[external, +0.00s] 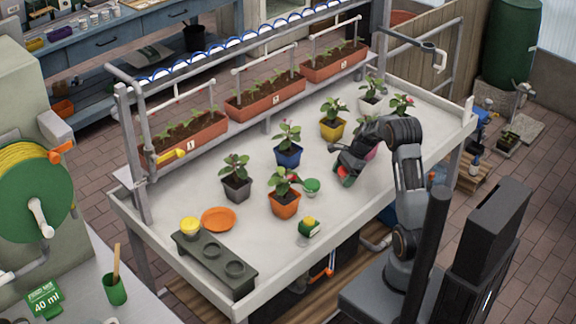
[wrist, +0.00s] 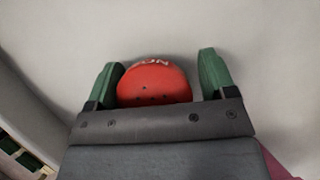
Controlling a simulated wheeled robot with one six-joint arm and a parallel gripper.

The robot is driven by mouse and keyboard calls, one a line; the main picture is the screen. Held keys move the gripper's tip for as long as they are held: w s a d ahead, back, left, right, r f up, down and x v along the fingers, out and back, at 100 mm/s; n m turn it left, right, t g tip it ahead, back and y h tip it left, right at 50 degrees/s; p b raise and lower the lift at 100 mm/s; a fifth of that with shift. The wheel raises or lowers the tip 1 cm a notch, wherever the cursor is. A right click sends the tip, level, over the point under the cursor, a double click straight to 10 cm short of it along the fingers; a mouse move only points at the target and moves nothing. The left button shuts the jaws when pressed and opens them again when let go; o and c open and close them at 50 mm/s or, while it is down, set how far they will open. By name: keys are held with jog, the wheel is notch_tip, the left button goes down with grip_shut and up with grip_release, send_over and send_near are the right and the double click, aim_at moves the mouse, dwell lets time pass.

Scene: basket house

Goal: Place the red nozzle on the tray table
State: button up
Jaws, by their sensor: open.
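The red nozzle (wrist: 153,84) is a rounded red cap with small dark holes and pale lettering, between the two green fingers of my gripper in the wrist view. A gap shows between the nozzle and the right finger; the left finger is very close to it, and I cannot tell if they touch. My gripper (external: 345,179) is open, low over the tray table (external: 375,213), a large pale table with a raised rim. In the external view my gripper mostly hides the nozzle. I cannot tell whether the nozzle rests on the surface.
Potted plants stand around, including an orange pot (external: 285,206) and a blue pot (external: 288,154) left of my gripper. A green nozzle (external: 312,185) lies nearby. A dark holder (external: 216,262) carries a yellow nozzle (external: 190,225). An orange saucer (external: 218,219) sits beside it. The front right surface is clear.

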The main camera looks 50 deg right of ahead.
jog(key=shift+s+a+f, duration=0.2)
jog(key=shift+s+f, duration=0.25)
jog(key=shift+f, duration=0.35)
jog(key=w+p+v, duration=0.1)
jog(key=p+v, duration=0.1)
jog(key=v, duration=1.1)
jog(key=s+a+r+n+g+h, duration=0.1)
jog(key=s+a+r+n, duration=0.1)
jog(key=a+n, duration=0.4)
jog(key=s+a+r+n+h, duration=0.1)
jog(key=s+a+r+n, duration=0.15)
jog(key=a, duration=0.45)
jog(key=s+a+n+t+h, duration=0.1)
jog(key=s+a+n+h, duration=0.2)
jog(key=s+a+n, duration=0.7)
jog(key=s+f+n, duration=0.1)
jog(key=n, duration=0.3)
jog(key=shift+a+t, duration=0.3)
jog(key=shift+a, duration=0.1)
jog(key=shift+s+r, duration=0.1)
